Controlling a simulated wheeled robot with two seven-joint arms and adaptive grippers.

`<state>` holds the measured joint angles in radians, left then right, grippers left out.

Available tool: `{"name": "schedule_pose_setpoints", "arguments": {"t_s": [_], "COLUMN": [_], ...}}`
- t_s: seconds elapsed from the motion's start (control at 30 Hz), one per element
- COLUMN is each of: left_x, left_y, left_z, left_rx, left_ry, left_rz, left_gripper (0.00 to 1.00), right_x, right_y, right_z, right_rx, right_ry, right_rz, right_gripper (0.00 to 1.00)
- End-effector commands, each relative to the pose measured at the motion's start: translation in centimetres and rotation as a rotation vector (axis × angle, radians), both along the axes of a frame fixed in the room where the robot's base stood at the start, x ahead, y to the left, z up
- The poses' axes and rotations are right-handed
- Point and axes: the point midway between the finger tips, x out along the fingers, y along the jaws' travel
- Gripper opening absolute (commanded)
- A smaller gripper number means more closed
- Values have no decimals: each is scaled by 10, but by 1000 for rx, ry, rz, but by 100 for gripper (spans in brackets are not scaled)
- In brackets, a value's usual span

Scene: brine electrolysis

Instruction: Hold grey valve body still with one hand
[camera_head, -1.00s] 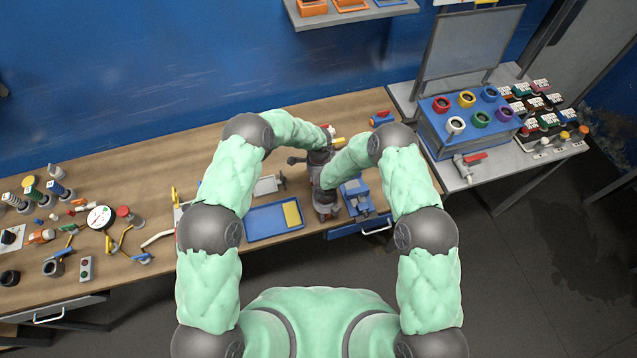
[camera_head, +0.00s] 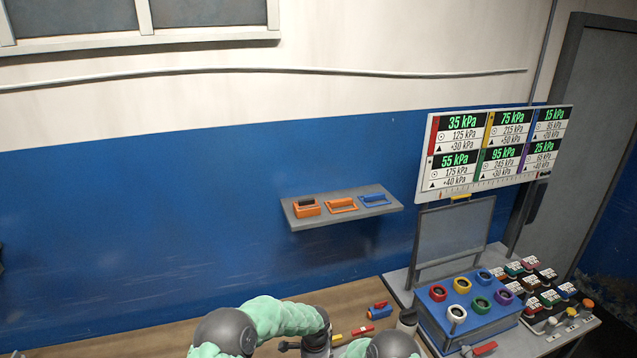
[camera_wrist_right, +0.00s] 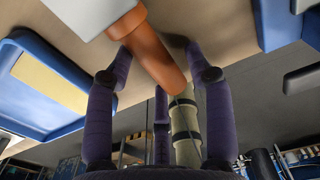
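In the wrist view the purple fingers of my right gripper (camera_wrist_right: 158,52) stand wide apart. An orange-brown cylinder (camera_wrist_right: 160,55) passes between them, joined to a pale grey block (camera_wrist_right: 90,12) at the top. I see a clear gap at the right finger; the left tip is close to the cylinder's wider collar. A greenish-grey cylinder (camera_wrist_right: 185,135) lies beyond. In the head view my left arm bends in to a grey end at the bottom edge; its fingers cannot be made out. A small dark grey knob (camera_head: 289,346) beside it may belong to the valve body, which is otherwise out of view.
A blue tray (camera_wrist_right: 25,105) is left in the wrist view. In the head view a red-handled part (camera_head: 362,330) and a blue-and-red part (camera_head: 379,310) lie on the bench. Right stands a blue box (camera_head: 435,315) with coloured rings, below a pressure board (camera_head: 498,150). A shelf (camera_head: 345,215) hangs on the wall.

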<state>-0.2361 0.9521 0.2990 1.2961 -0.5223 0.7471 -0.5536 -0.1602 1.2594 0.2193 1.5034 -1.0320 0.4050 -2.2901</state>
Motion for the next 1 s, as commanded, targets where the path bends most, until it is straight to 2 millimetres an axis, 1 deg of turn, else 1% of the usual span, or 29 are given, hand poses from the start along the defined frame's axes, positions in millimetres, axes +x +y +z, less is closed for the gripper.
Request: {"name": "schedule_pose_setpoints", "arguments": {"t_s": [0.27, 0.37, 0.53, 0.8, 1.0], "left_x": [0, 0, 0, 0, -2], "left_y": [0, 0, 0, 1, 0], "left_z": [0, 0, 0, -2, -3], "left_rx": [0, 0, 0, 1, 1], "left_ry": [0, 0, 0, 0, 4], "left_rz": [0, 0, 0, 0, -1], "left_gripper": [43, 43, 43, 43, 43], "right_x": [0, 0, 1, 2, 3], "right_y": [0, 0, 0, 1, 0], "right_z": [0, 3, 20, 60, 78], "right_rx": [0, 0, -1, 1, 1], "right_ry": [1, 0, -1, -5, -5], "right_rz": [0, -1, 1, 0, 0], "right_gripper": [59, 59, 59, 59, 59]}}
